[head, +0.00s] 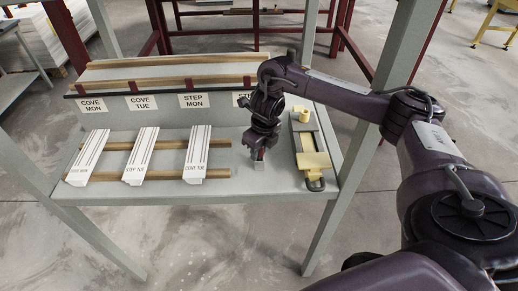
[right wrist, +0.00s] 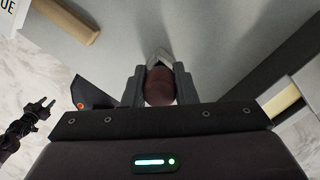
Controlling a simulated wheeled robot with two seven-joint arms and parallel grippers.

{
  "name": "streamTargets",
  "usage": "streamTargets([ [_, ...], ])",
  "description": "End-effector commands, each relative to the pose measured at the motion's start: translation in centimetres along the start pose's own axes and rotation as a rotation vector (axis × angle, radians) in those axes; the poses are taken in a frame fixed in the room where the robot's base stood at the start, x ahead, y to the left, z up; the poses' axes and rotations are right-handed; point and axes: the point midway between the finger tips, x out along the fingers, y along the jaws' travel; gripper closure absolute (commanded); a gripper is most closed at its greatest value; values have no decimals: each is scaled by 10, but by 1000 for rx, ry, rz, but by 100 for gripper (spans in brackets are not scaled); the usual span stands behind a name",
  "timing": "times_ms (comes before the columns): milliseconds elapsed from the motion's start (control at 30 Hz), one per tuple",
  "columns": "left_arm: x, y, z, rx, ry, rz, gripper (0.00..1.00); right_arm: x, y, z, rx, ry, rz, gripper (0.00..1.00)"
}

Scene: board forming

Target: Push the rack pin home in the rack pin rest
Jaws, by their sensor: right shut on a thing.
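My right gripper (head: 259,156) is low over the front right of the grey bench. In the right wrist view, its fingers (right wrist: 160,88) are shut on a rounded reddish-brown thing (right wrist: 160,86), possibly the rack pin's handle. A pale grey angular piece (right wrist: 158,57) shows just beyond it. In the head view, a small grey block (head: 258,167) is right below the fingertips; I cannot tell whether it is the rest or part of the held thing. The seating of the pin is hidden. A dark jointed arm, likely my left, shows small in the right wrist view (right wrist: 22,122).
A grey tray with yellow pieces (head: 312,160) lies just right of the gripper. Several white boards (head: 140,157) lie across wooden rails (head: 218,143) on the left. A labelled ledge (head: 160,103) with wooden strips runs behind. A grey post (head: 352,150) stands at the right.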

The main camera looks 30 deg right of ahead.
Motion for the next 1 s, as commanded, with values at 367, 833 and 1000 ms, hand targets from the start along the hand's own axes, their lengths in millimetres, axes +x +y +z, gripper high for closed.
streamTargets([
  [367, 2, 0, 0, 0, 0, 0, 64, 3, 0, 0, 0, 0, 0, 49],
  [833, 3, 0, 0, -1, 0, -1, 64, -29, -1, 1, -1, -5, -2, 49],
  [1000, -12, -1, -1, -1, 0, -1, 64, -59, -1, 1, -1, -3, -2, 49],
])
